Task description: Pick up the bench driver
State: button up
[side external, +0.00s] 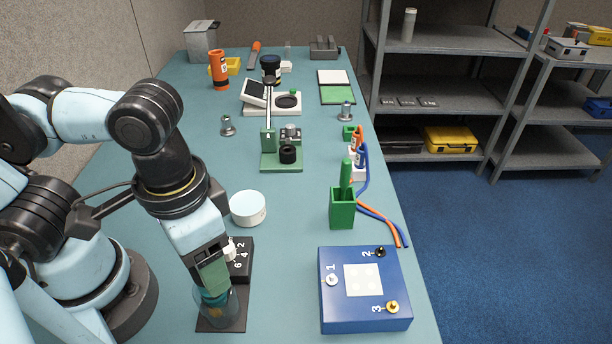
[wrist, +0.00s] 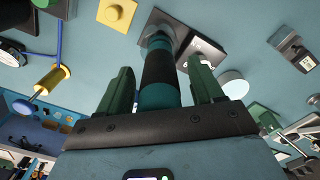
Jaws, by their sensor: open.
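What looks like the bench driver is a teal cylinder with a black grip band (wrist: 159,66). It stands upright on a dark square base (wrist: 150,20), which in the side view (side external: 207,325) lies at the near edge of the bench. There a clear sleeve (side external: 228,308) surrounds its lower part. My gripper (wrist: 161,88) is open. Its two green fingers are on either side of the cylinder, with a visible gap on each side. In the side view my gripper (side external: 214,283) points down over the base and hides most of the driver.
A black numbered block (side external: 241,268) stands close beside the base, and a white round tub (side external: 248,208) is behind it. A blue console box (side external: 340,312) is to the right. A green holder (side external: 343,212) with a green-handled item stands behind the console. Bare bench lies between.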

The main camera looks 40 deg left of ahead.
jog(key=shift+f, duration=0.1)
grip_shut()
dwell(0.3)
jog(key=shift+r, duration=5)
